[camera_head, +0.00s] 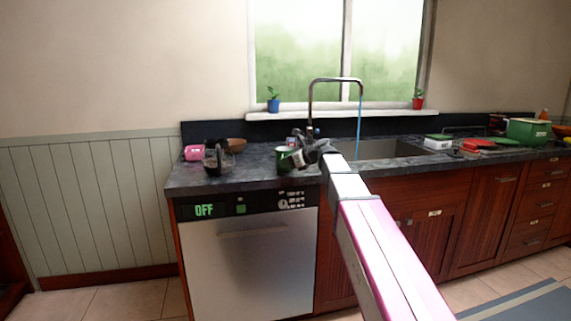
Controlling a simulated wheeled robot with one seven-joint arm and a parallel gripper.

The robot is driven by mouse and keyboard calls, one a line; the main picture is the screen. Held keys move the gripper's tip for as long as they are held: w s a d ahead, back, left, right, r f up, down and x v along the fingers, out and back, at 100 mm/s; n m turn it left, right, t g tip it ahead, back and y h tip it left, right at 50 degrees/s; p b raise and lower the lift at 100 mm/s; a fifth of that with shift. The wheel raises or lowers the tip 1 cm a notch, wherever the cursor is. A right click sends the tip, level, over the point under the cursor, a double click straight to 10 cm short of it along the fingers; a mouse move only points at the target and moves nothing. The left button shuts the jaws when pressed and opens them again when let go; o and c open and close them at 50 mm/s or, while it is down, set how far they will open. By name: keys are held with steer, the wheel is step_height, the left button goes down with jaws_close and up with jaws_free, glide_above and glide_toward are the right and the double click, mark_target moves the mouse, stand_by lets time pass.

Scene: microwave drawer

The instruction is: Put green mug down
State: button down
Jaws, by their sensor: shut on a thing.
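The green mug (284,160) is on or just above the dark countertop (245,182), left of the sink; I cannot tell whether its base touches the surface. My gripper (298,157) is at the mug's right side and is shut on it. The fingertips are small and partly hidden against the mug. My arm reaches up to it from the lower right across the counter's front edge.
A coffee pot (217,157), a pink item (194,153) and a brown bowl (236,144) stand left of the mug. The faucet (311,105) runs water into the sink (385,150). Bare counter lies between pot and mug. A dishwasher (250,262) is below.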

steer(key=c, duration=1.2)
jaws_free()
steer(key=v, duration=1.2)
steer(key=s+d+f+n+g+h, duration=0.1)
steer(key=s+f+n+h, duration=0.15)
steer(key=f, duration=0.55)
steer(key=s+d+f+n+h, duration=0.1)
steer(key=s+d+f+n, duration=0.15)
steer(key=f, duration=0.65)
steer(key=s+f+n+g+h, duration=0.1)
steer(key=s+f+n+h, duration=0.2)
steer(key=f, duration=0.5)
steer(key=s+d+f+n+g+h, duration=0.1)
steer(key=s+d+f+n+h, duration=0.1)
steer(key=s+f+n, duration=0.2)
steer(key=s+d+f+n+g+h, duration=0.1)
steer(key=s+d+f+n+h, duration=0.1)
steer(key=s+f+n, duration=0.3)
steer(key=s+d+f+n+g+h, duration=0.1)
steer(key=s+d+f+n+h, duration=0.1)
steer(key=s+d+f+n, duration=0.2)
steer(key=shift+s+d+f+n, duration=0.1)
steer(key=shift+s+f+n, duration=0.3)
steer(key=shift+f, duration=0.8)
steer(key=shift+s+d+f+n, duration=0.1)
steer(key=shift+s+f, duration=0.45)
steer(key=shift+f, duration=0.65)
steer(key=shift+s+d+f+n, duration=0.15)
steer(key=shift+s+f, duration=0.35)
steer(key=shift+f, duration=0.7)
